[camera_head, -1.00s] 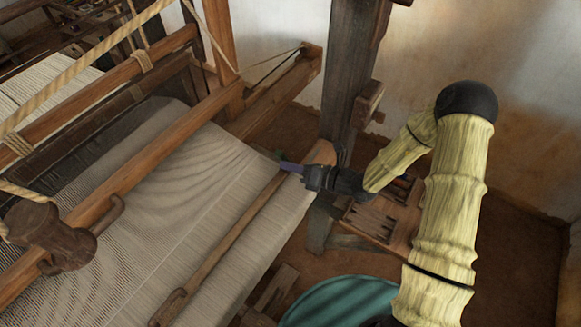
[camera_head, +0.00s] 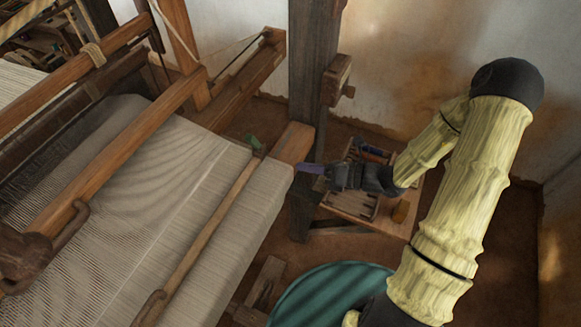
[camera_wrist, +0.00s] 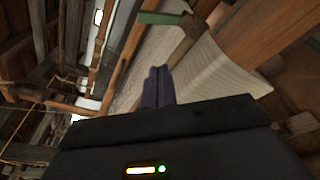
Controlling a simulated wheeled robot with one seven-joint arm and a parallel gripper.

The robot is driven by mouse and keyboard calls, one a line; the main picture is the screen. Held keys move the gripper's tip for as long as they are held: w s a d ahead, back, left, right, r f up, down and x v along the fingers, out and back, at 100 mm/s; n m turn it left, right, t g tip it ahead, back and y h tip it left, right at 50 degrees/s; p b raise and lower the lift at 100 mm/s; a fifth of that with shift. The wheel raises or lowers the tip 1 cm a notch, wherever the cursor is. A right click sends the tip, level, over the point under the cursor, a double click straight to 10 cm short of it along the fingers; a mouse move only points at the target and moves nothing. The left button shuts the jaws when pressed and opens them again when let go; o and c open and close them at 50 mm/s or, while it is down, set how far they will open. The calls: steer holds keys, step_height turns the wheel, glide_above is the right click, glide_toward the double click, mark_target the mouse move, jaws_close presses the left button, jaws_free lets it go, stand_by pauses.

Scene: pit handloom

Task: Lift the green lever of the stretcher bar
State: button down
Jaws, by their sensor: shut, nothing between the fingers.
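The stretcher bar (camera_head: 208,230) is a long thin wooden bar lying across the pale cloth (camera_head: 165,200). Its green lever (camera_head: 255,144) is a small piece at the bar's far end, by the cloth's edge. In the wrist view the green lever (camera_wrist: 165,18) shows at the top, beyond my fingertips. My gripper (camera_head: 299,168) has purple fingers, shut and empty. It is to the right of the lever, apart from it, beside the end of the wooden cloth beam (camera_head: 294,143). In the wrist view my shut gripper (camera_wrist: 158,72) points toward the cloth and bar.
A dark upright post (camera_head: 313,90) stands behind my gripper. A small wooden table (camera_head: 350,205) with tools is below my forearm. A round teal thing (camera_head: 320,295) is at the bottom. The beater beam (camera_head: 110,160) crosses the cloth at left.

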steer(key=s+d+f+n+g+h+b, duration=0.2)
steer(key=s+d+n+g+h, duration=0.2)
steer(key=s+n+g+h, duration=0.65)
steer(key=d+r+n+t+h+b, duration=0.1)
steer(key=d+n+t, duration=0.3)
steer(key=n, duration=0.6)
steer(key=w+d+r+n+t+h+b, duration=0.1)
steer(key=d+r+n+t+h, duration=0.2)
steer(key=n, duration=0.6)
steer(key=d+t+h, duration=0.1)
steer(key=d+t, duration=0.1)
steer(key=shift+w+d+r+n, duration=0.2)
steer(key=shift+d+r+n, duration=0.15)
steer(key=shift+r, duration=0.05)
steer(key=shift+d+h, duration=0.1)
steer(key=shift+h, duration=0.15)
